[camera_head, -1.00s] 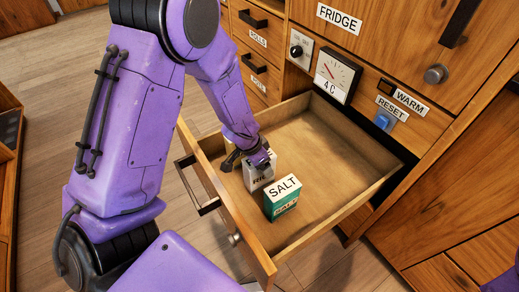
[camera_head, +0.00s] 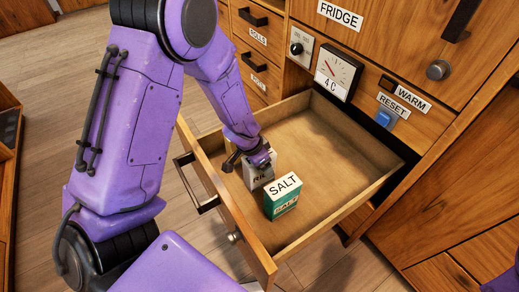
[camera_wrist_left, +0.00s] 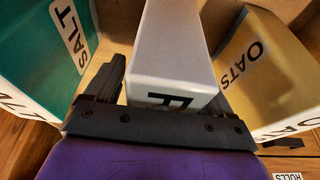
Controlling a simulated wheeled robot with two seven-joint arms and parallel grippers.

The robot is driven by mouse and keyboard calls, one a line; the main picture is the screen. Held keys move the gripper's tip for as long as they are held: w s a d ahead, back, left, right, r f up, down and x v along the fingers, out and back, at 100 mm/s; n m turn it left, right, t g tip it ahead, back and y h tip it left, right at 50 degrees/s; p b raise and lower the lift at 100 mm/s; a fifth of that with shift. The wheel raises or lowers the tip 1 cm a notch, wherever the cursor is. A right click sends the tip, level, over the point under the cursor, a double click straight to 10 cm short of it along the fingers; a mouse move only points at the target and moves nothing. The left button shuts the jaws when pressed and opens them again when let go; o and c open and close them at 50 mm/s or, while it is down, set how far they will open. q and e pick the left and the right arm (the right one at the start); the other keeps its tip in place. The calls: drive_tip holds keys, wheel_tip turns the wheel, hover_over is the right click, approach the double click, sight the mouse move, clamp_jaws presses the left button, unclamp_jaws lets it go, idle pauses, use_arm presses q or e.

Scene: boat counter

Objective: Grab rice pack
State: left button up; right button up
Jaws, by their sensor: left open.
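The rice pack (camera_head: 262,182) is a white box standing upright in the open drawer, its label partly hidden by my left gripper (camera_head: 247,163). In the left wrist view the white pack (camera_wrist_left: 176,45) lies between the two dark fingers of my open left gripper (camera_wrist_left: 172,82). The left finger is close beside the pack; I cannot tell whether either finger touches it. My right gripper is not in view.
A green salt box (camera_head: 283,198) stands close in front of the rice pack. A yellow oats box (camera_wrist_left: 268,75) stands on its other side. The wooden drawer (camera_head: 335,150) is bare toward the right and back, with walls around it.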

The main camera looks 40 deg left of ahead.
use_arm(q)
drive_tip(key=c, duration=1.4)
drive_tip(key=shift+c, duration=0.3)
drive_tip(key=shift+r, duration=0.1)
